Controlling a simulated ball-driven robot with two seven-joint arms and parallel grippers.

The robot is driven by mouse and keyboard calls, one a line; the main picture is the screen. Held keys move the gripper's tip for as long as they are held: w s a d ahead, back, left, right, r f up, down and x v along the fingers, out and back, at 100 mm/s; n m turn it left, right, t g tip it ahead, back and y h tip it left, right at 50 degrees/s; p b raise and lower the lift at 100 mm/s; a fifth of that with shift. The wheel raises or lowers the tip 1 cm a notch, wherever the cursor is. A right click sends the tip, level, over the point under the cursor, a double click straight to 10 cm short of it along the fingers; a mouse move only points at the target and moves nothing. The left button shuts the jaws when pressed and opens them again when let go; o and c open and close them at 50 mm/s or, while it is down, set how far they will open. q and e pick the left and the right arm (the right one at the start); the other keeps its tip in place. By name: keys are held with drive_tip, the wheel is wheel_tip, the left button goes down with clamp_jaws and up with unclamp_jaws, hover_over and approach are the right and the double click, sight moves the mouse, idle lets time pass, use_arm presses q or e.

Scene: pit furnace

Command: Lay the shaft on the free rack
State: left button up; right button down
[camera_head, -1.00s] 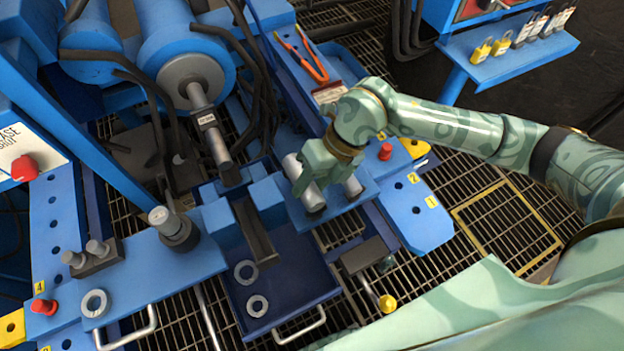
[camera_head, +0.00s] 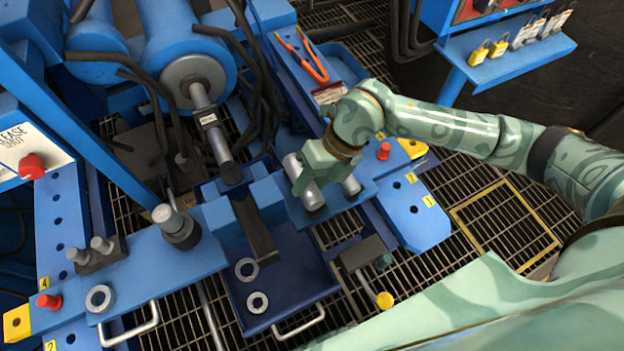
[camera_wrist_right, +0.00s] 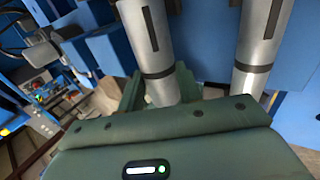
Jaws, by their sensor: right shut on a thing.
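My right gripper (camera_head: 308,182) is shut on a silver shaft (camera_head: 313,201) with a dark band. The shaft's two ends show on either side of the fingers, over a blue shelf (camera_head: 366,192). In the right wrist view the held shaft (camera_wrist_right: 158,52) runs down between the fingers. I cannot tell whether the held shaft touches the shelf. A dark channel (camera_head: 254,228) between blue blocks lies left of the gripper. My left gripper is not in view.
A dark blue tray (camera_head: 300,285) holds two rings. A large cylinder with a rod (camera_head: 213,133) and black hoses stands behind. Pegs stand on the left blue plate (camera_head: 140,268). Orange-handled pliers (camera_head: 309,62) lie behind the arm. Open grating (camera_head: 500,225) is at right.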

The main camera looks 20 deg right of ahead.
drive_tip(key=shift+f, duration=0.5)
idle(0.4)
drive_tip(key=c, duration=0.9)
unclamp_jaws()
drive_tip(key=shift+f, duration=0.1)
